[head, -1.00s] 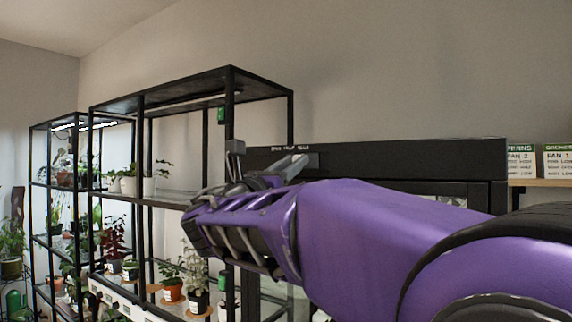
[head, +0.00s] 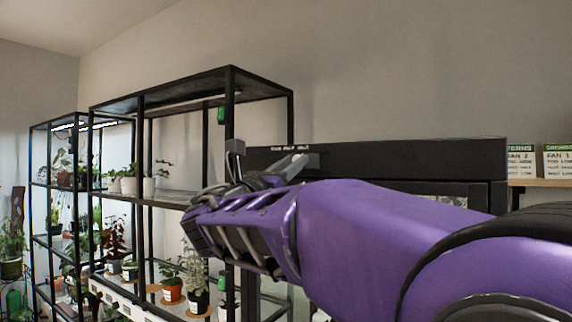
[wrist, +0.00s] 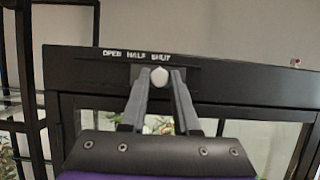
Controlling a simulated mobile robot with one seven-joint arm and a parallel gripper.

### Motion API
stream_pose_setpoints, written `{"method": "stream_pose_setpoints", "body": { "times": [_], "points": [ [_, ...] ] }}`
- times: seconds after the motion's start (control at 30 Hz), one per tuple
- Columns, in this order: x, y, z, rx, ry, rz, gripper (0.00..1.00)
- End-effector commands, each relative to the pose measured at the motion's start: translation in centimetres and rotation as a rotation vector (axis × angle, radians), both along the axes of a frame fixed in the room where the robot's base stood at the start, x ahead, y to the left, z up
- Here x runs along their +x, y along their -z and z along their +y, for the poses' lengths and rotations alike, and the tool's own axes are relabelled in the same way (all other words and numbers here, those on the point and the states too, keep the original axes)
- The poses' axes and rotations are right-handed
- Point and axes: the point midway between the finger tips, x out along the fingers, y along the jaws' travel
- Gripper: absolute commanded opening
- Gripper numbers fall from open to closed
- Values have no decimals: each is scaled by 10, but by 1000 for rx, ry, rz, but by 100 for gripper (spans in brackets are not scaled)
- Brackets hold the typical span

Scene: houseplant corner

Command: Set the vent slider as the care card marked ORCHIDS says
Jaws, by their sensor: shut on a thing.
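The vent slider's pale round knob (wrist: 159,76) is on the black top bar of a cabinet in the wrist view. Small white labels OPEN, HALF and SHUT (wrist: 137,55) run above it, left to right. The knob appears below SHUT. My gripper (wrist: 158,88) is shut on the knob, a finger on each side. The ORCHIDS card (head: 557,160) is at the far right of the head view, cut by the frame edge. It reads FAN 1 at the top; its smaller lines are too blurred to read surely.
A FERNS card (head: 521,161) with FAN 2 stands left of the ORCHIDS card on a wooden shelf (head: 530,183). Black shelving (head: 190,88) with potted plants stands left of the cabinet (head: 400,152). My purple arm hides much of the cabinet front.

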Motion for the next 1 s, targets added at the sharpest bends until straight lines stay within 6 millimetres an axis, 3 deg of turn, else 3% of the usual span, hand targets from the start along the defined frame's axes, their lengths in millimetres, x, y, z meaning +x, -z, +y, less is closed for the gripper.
{"method": "stream_pose_setpoints", "body": {
  "times": [0.23, 0.6, 1.0],
  "points": [
    [4, -2, 5, -1, -1, 2, 0],
    [38, -4, 56, -2, -1, 2, 0],
    [41, -1, 63, -2, -4, -1, 0]
  ]
}}
